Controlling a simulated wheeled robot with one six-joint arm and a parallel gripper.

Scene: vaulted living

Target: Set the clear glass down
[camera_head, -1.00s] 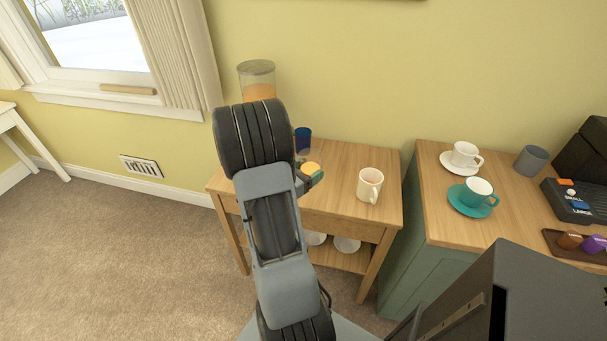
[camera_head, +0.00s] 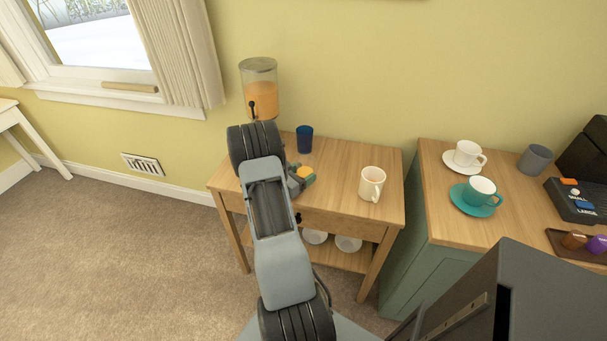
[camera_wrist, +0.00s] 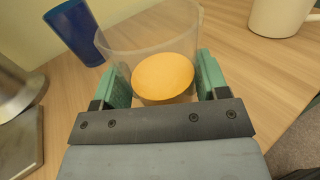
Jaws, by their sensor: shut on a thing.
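The clear glass (camera_wrist: 150,42) holds orange liquid (camera_wrist: 165,78). In the wrist view it stands between the two green fingers of my gripper (camera_wrist: 162,84), which is shut on it. In the head view my gripper (camera_head: 301,179) is over the left part of the small wooden table (camera_head: 333,164), and my arm hides most of the glass. I cannot tell whether its base touches the tabletop.
A blue cup (camera_head: 304,140) stands just behind my gripper. A white mug (camera_head: 371,184) stands to the right. A juice dispenser (camera_head: 259,90) is at the back left. The tabletop between the blue cup and mug is clear.

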